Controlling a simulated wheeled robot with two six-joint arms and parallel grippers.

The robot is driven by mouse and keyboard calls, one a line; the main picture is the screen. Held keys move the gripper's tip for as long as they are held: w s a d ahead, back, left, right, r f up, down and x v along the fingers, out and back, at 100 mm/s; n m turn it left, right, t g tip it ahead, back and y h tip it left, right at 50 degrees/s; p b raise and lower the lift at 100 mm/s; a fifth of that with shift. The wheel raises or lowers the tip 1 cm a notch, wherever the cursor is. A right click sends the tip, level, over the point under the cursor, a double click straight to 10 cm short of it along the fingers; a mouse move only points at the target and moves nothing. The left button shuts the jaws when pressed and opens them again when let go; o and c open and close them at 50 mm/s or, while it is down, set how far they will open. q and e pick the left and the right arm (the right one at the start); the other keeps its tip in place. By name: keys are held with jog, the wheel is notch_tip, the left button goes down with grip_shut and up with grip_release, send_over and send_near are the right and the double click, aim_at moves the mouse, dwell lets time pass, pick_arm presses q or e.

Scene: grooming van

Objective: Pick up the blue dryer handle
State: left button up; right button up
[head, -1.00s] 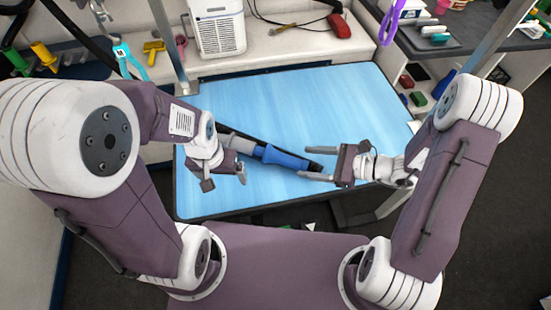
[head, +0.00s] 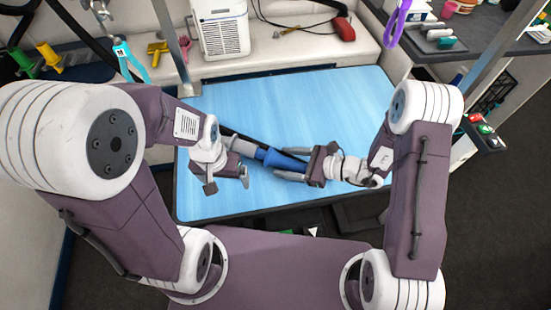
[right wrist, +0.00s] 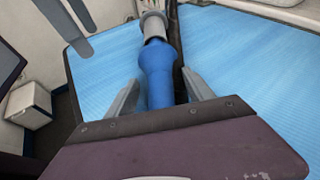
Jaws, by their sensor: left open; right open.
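The blue dryer handle (head: 275,158) lies on the light blue table top, partly hidden by my grippers in the head view. In the right wrist view the blue handle (right wrist: 157,72) runs lengthwise between the two fingers, with a grey end piece (right wrist: 152,27) beyond it. My right gripper (head: 284,165) is open around the handle's near end; its fingers also show in the right wrist view (right wrist: 160,92), with gaps beside the handle. My left gripper (head: 228,184) is open and empty, left of the handle near its grey end.
The table top (head: 310,100) is clear behind the handle. A black hose (right wrist: 181,72) lies close along the handle's right side in the right wrist view. A white unit (head: 222,35) and a red object (head: 342,27) stand on the bench behind. Shelves hold items at the right.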

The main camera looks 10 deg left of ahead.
aim_at(271, 152)
jog(key=shift+d, duration=0.1)
grip_shut()
jog(key=shift+r, duration=0.1)
pick_arm(q)
jog(key=shift+r+p, duration=0.55)
pick_arm(e)
notch_tip(271, 152, up, 4)
jog(key=shift+r, duration=0.2)
pick_arm(q)
notch_tip(271, 152, up, 14)
jog(key=p, duration=1.3)
jog(key=shift+f+p, duration=0.15)
jog(key=shift+p, duration=0.2)
pick_arm(e)
jog(key=s+d+r, duration=0.5)
jog(key=s+r, duration=0.1)
jog(key=s, duration=0.4)
jog(key=shift+s+r, duration=0.3)
jog(key=shift+a, duration=0.1)
